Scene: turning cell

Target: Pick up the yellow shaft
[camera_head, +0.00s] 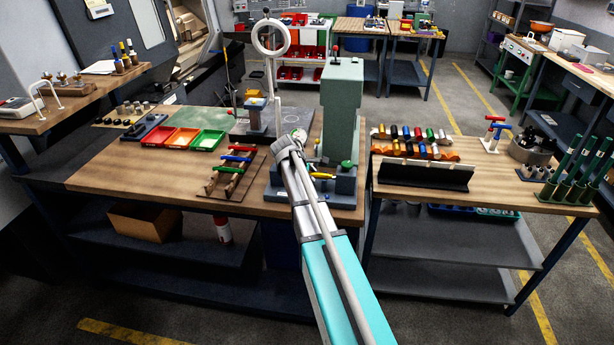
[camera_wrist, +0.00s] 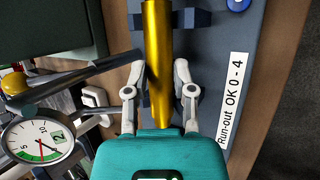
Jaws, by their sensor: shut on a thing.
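The yellow shaft (camera_wrist: 158,45) runs up from between my fingers to the top edge of the wrist view. My gripper (camera_wrist: 160,70) is shut on it, with one finger on each side near its lower end in that view. A dark block (camera_wrist: 188,18) shows beside and behind the shaft; I cannot tell whether they touch. In the head view, a yellow end of the shaft (camera_head: 322,175) shows to the right of my arm, low over the run-out stand (camera_head: 342,187). My fingers are hidden behind my arm there.
A dial gauge (camera_wrist: 38,140) is close to the left of my gripper. A tall green column (camera_head: 341,105) rises just behind the shaft. A rack of coloured shafts (camera_head: 222,192) stands to the left. A black holder (camera_head: 425,174) is on the right bench.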

